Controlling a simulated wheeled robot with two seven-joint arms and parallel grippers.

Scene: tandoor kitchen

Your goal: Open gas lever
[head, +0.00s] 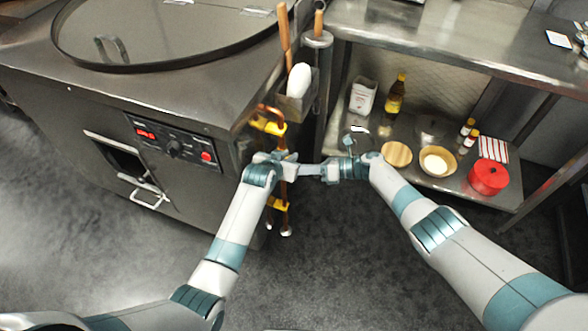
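A copper gas pipe (268,109) runs down the right side of the steel tandoor cabinet. A yellow lever (268,126) sits on its upper part, and another yellow fitting (279,205) sits lower down. My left gripper (284,158) is at the pipe between these two yellow parts and hides a stretch of it. My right gripper (306,170) points left, close beside the left one. The two overlap in view, and I cannot tell whether they touch. The fingers of both are too small and crowded to show whether they are open or shut.
The tandoor has a large round lid (165,35) and a control panel (173,143) with a red display. A holder (295,104) with wooden-handled tools hangs beside the pipe. At right, a steel shelf holds a bottle (396,97), bowl (437,162) and red pot (488,179).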

